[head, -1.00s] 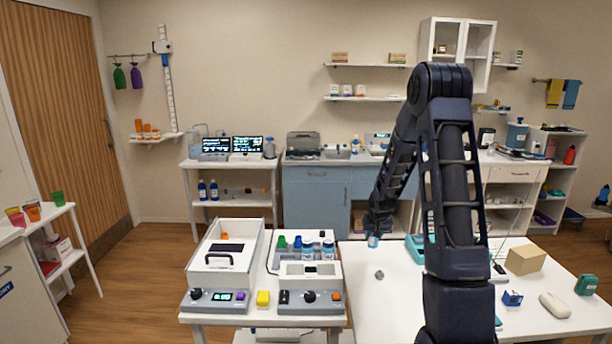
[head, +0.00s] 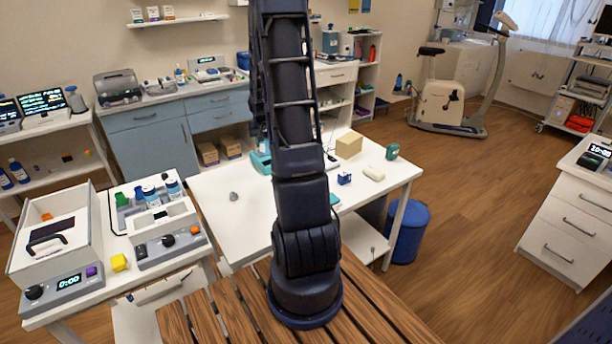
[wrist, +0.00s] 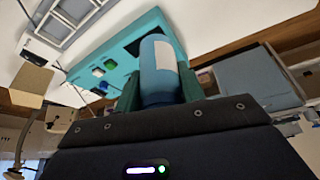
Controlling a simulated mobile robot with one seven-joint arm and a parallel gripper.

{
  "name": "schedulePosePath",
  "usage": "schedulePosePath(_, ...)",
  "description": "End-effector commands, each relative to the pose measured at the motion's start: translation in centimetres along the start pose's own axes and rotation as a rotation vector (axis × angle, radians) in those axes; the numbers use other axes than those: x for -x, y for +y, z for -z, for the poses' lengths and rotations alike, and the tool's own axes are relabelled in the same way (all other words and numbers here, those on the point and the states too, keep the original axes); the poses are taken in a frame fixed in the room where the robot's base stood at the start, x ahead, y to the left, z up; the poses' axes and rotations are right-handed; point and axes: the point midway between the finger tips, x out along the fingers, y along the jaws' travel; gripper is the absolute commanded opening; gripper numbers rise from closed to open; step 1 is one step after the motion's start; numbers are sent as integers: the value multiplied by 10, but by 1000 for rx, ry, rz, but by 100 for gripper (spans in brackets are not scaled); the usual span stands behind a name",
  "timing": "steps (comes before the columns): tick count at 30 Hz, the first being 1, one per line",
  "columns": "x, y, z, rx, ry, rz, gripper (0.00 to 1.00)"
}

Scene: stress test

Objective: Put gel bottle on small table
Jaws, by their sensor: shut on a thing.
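The gel bottle appears to be the blue bottle with a white label (wrist: 158,70) in the wrist view. My gripper (wrist: 158,88) is shut on it, with a greenish finger on each side. A teal box with openings (wrist: 105,68) and a white surface lie beyond the bottle in that view. In the head view my arm hides the gripper and the bottle. A white table (head: 222,185) stands behind my arm. I cannot tell for certain whether it is the small table.
The white table carries a teal box (head: 261,162), a tan box (head: 349,145), a green object (head: 392,152) and a small grey item (head: 233,196). Lab devices crowd the left table.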

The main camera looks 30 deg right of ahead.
Motion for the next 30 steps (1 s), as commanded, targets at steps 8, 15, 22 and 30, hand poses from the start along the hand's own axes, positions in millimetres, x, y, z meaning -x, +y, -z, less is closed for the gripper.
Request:
schedulePosePath(8,45,114,-15,-190,0,-77,14)
schedulePosePath(15,82,191,-41,-335,-1,-130,14)
schedulePosePath(22,103,228,-60,-415,-2,-157,14)
schedulePosePath(30,81,234,-76,-428,-8,-161,14)
